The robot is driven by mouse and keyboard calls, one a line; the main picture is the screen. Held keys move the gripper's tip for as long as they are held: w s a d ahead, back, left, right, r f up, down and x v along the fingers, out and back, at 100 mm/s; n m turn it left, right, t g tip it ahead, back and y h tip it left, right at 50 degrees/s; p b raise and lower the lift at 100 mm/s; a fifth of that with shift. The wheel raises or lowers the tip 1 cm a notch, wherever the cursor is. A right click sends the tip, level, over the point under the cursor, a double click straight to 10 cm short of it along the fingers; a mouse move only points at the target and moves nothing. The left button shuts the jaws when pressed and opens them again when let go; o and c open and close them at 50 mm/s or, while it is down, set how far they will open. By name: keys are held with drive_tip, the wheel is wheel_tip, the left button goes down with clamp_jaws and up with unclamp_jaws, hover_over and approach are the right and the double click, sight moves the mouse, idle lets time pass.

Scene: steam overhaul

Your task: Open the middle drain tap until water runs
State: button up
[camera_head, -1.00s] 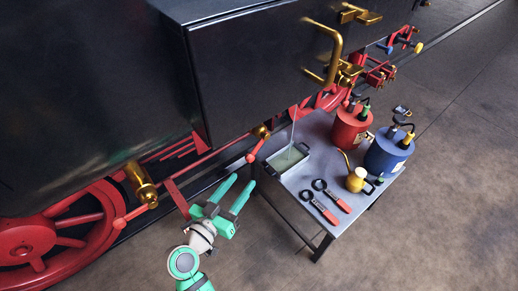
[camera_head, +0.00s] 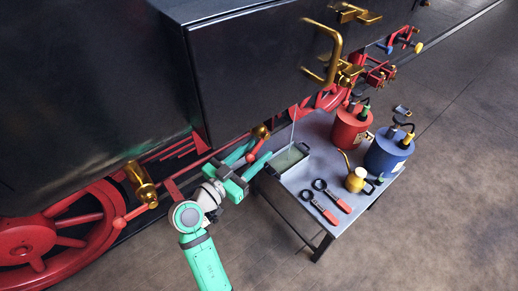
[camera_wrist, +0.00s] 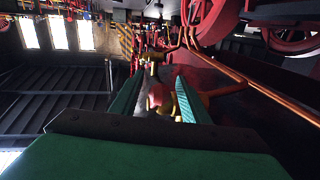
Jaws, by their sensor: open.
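A brass drain tap (camera_head: 261,131) with a red lever (camera_head: 254,149) sits low on the engine's side, between one brass tap at the left and brass fittings at the right; I take it as the middle tap. My gripper (camera_head: 262,150) is open, its two green fingers on either side of the red lever. In the wrist view the fingers (camera_wrist: 153,88) stand apart with a red rounded part (camera_wrist: 160,97) between them. I cannot tell whether either finger touches it. No water is visible at this tap, whose outlet is partly hidden.
A grey table (camera_head: 318,212) stands right of my gripper. It holds a tray (camera_head: 283,168) with a thin pale line above it, a red can (camera_head: 350,130), a blue can (camera_head: 388,155), a brass oil can (camera_head: 356,180) and two red-handled tools (camera_head: 325,205). The left brass tap (camera_head: 141,183) is clear.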

drive_tip(key=shift+x, duration=0.9)
